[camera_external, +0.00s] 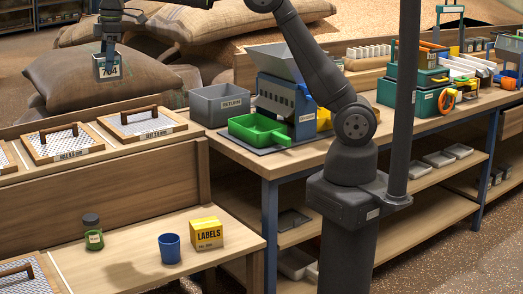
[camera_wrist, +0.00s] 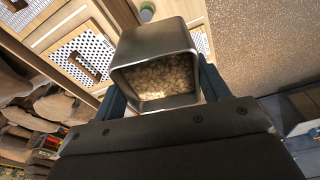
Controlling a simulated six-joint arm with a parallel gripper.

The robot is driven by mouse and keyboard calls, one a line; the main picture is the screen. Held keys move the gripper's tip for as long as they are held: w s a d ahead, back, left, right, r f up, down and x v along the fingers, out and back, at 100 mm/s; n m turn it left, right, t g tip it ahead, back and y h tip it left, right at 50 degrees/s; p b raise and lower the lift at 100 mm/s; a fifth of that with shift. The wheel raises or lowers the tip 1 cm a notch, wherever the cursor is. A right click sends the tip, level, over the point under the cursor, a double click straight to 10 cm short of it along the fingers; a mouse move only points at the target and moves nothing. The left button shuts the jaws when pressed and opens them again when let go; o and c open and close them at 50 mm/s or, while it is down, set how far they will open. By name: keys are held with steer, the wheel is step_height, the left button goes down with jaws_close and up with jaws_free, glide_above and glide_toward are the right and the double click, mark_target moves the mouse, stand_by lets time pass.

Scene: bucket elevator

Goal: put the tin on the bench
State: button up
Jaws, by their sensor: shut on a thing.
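My gripper (camera_external: 109,45) is shut on the tin (camera_external: 107,71), a square metal tin with a label reading 764. It holds the tin upright in the air at the upper left, in front of the sacks and above the lidded bins. In the wrist view the tin (camera_wrist: 155,42) sits between my two fingers (camera_wrist: 164,92), and pale grain-like pieces show inside it. A wooden bench top (camera_external: 135,235) at lower left carries a green jar (camera_external: 93,233), a blue cup (camera_external: 170,249) and a yellow LABELS box (camera_external: 207,234). A longer wooden workbench (camera_external: 319,150) stands to the right.
Bin lids with handles (camera_external: 143,124) lie below the tin. A grey RETURN box (camera_external: 222,104) and a green tray (camera_external: 257,131) under a grey hopper (camera_external: 277,61) stand on the workbench. A dark upright post (camera_external: 404,100) rises beside my base. The low bench has bare areas around its objects.

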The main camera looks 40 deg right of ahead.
step_height(320, 180, up, 4)
steer(key=w+d+m, duration=0.3)
steer(key=w+d, duration=0.7)
steer(key=d, duration=0.3)
steer(key=w+d+m, duration=0.3)
steer(key=w+d, duration=0.7)
steer(key=d, duration=0.3)
steer(key=w+d+m+t+h, duration=0.1)
steer(key=w+d+m, duration=0.15)
steer(key=d, duration=1.45)
steer(key=w+d+m, duration=0.2)
steer(key=d+m, duration=0.2)
steer(key=d, duration=1.3)
steer(key=s+d+m+h, duration=0.1)
steer(key=s+d+m, duration=0.2)
steer(key=s+d, duration=0.85)
steer(key=s+d+m, duration=0.2)
steer(key=d+m, duration=0.1)
steer(key=d, duration=1.7)
steer(key=s+d+m+h, duration=0.1)
steer(key=s+d+m, duration=0.2)
steer(key=s+d, duration=0.9)
steer(key=s+d+m, duration=0.3)
steer(key=s+d, duration=0.5)
steer(key=s, duration=0.9)
step_height(320, 180, down, 26)
steer(key=shift+m, duration=0.25)
steer(key=shift+w+d+f, duration=0.15)
steer(key=shift+w+f, duration=5.5)
